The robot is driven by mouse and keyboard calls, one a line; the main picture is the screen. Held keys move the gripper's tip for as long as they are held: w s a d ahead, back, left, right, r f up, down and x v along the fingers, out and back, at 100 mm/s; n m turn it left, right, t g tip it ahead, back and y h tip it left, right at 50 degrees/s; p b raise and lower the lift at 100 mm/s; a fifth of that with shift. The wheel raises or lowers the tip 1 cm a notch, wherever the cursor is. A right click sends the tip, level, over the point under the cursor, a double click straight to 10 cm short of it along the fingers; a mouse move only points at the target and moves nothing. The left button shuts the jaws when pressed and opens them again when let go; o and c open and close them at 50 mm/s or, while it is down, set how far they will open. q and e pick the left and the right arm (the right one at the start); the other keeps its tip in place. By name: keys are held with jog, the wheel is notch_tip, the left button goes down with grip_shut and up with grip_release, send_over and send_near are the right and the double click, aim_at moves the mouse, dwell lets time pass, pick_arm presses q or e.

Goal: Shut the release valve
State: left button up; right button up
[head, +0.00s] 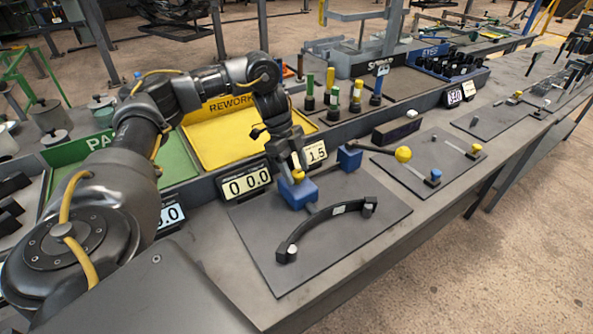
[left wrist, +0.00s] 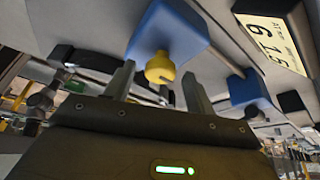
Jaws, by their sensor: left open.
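The release valve appears to be the yellow knob (head: 298,176) on a blue block (head: 293,194), fixed to a dark plate on the bench. In the left wrist view the knob (left wrist: 160,67) projects from the blue block (left wrist: 165,32). My left gripper (head: 297,168) reaches down at the knob. Its two fingers (left wrist: 158,72) stand apart, one on each side of the knob, with visible gaps. Whether the valve is open or shut cannot be told. My right gripper is not in view.
A black curved handle (head: 318,222) lies on the plate in front of the block. Number displays (head: 246,184) stand behind it. A yellow rework tray (head: 222,137) lies behind.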

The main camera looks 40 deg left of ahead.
pick_arm(q)
jog(key=shift+f, duration=0.1)
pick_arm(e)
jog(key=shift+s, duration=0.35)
